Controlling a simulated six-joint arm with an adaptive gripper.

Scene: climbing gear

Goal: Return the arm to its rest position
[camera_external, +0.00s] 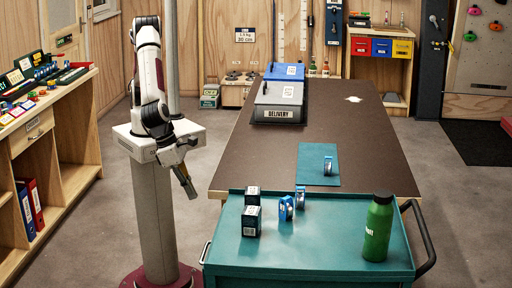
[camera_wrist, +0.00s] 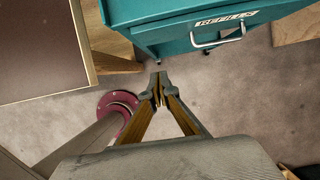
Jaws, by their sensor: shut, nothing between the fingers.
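My gripper (camera_external: 190,191) hangs pointing down beside my white pedestal in the external view, left of the table and the teal cart. The arm is folded close above its base. In the wrist view my gripper (camera_wrist: 158,88) is shut with its fingertips together and nothing between them. Bare floor shows beneath the fingertips.
The teal cart (camera_external: 310,265) carries dark boxes (camera_external: 251,221), blue rolls (camera_external: 286,208) and a green bottle (camera_external: 378,228). The brown table (camera_external: 340,115) holds a teal mat (camera_external: 312,178) and a grey delivery bin (camera_external: 279,101). A wooden shelf (camera_external: 75,150) stands left; floor between is clear.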

